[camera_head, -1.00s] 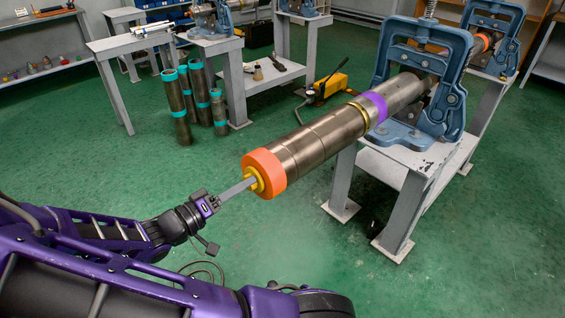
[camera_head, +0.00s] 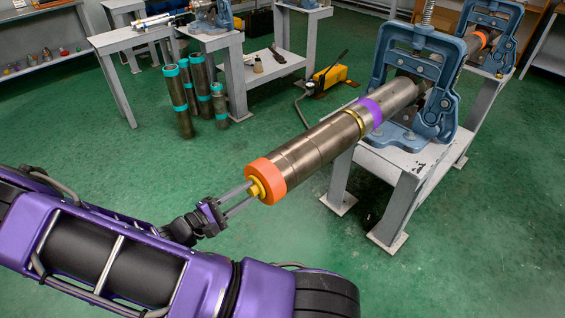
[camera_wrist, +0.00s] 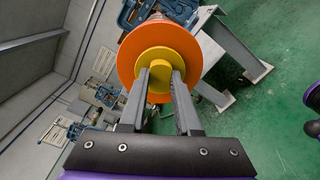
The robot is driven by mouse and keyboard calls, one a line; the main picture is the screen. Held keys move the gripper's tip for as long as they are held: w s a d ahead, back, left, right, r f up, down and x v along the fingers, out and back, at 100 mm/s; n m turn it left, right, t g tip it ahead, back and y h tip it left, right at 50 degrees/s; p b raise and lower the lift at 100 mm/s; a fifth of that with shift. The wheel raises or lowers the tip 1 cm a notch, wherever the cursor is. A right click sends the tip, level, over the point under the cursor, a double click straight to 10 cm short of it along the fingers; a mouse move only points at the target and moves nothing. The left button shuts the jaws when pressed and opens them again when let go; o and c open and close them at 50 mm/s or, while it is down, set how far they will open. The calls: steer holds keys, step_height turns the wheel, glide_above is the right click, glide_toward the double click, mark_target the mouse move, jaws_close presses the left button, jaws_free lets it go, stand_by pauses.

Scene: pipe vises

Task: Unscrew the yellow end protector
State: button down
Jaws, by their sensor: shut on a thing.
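The yellow end protector (camera_head: 257,188) sits at the near end of the long steel pipe (camera_head: 313,148), inside an orange ring (camera_head: 273,181). My gripper (camera_head: 249,195) reaches it from the lower left. In the wrist view the yellow protector (camera_wrist: 157,62) shows as a round disc with a smaller knob in front, ringed by the orange collar (camera_wrist: 137,47). My two grey fingers (camera_wrist: 159,83) are shut on the knob, one on each side. The pipe is held level in a blue vise (camera_head: 420,80). The threads are hidden.
The vise stands on a grey table (camera_head: 400,165). Several teal-banded pipes (camera_head: 203,90) stand on the floor at the back left. A yellow hand pump (camera_head: 332,76) lies behind the pipe. The green floor around my gripper is clear.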

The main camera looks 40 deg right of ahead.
steer(key=shift+f+n, duration=0.1)
steer(key=shift+n, duration=0.5)
steer(key=shift+r+n+p, duration=0.2)
steer(key=shift+n+p, duration=0.55)
steer(key=shift+n, duration=0.05)
steer(key=shift+n+p, duration=0.35)
steer(key=shift+n, duration=0.25)
steer(key=n, duration=0.2)
steer(key=shift+f+n, duration=0.25)
steer(key=shift+n, duration=0.15)
steer(key=n, duration=0.8)
steer(key=shift+n, duration=0.3)
steer(key=c, duration=0.7)
jaws_free()
steer(key=shift+r, duration=0.1)
